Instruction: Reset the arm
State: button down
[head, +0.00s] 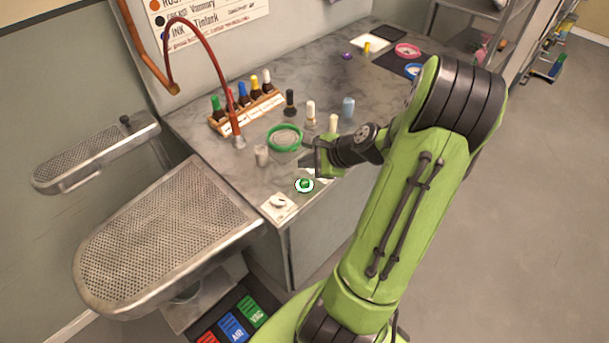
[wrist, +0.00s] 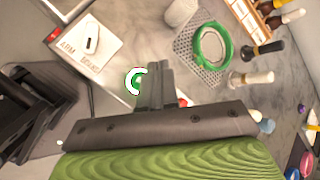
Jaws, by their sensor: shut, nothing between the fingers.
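My gripper (head: 305,152) is shut and empty, held over the front part of the grey marbled counter. In the wrist view its closed fingers (wrist: 156,75) point away from the camera. A small green round piece with a white ring (head: 304,184) is at the counter's front edge, just below and in front of the fingers in the head view.
A green ring (head: 285,138), a pale cup (head: 262,155) and several bottles (head: 310,112) stand close behind my gripper. A wooden bottle rack (head: 245,112) and a red hose (head: 205,40) are at the back left. A perforated metal board (head: 165,240) is at the left.

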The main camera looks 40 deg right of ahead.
jog(key=shift+r, duration=0.45)
jog(key=shift+f, duration=0.15)
jog(key=s+a+r+n+g+h, duration=0.1)
jog(key=a+r+n+g, duration=0.1)
jog(key=a+r+n, duration=0.4)
jog(key=s+a+r+n+g, duration=0.1)
jog(key=a+r+n+g, duration=0.15)
jog(key=a+n, duration=0.65)
jog(key=s+a+r+n, duration=0.3)
jog(key=s+a+n, duration=0.1)
jog(key=s, duration=0.2)
jog(key=s+a+r+n+t+h, duration=0.1)
jog(key=s+a+r+n, duration=0.2)
jog(key=s+a+n, duration=0.1)
jog(key=s+n, duration=0.1)
jog(key=s, duration=0.1)
jog(key=shift+s+r, duration=0.3)
jog(key=shift+r, duration=0.05)
jog(key=shift+a, duration=0.1)
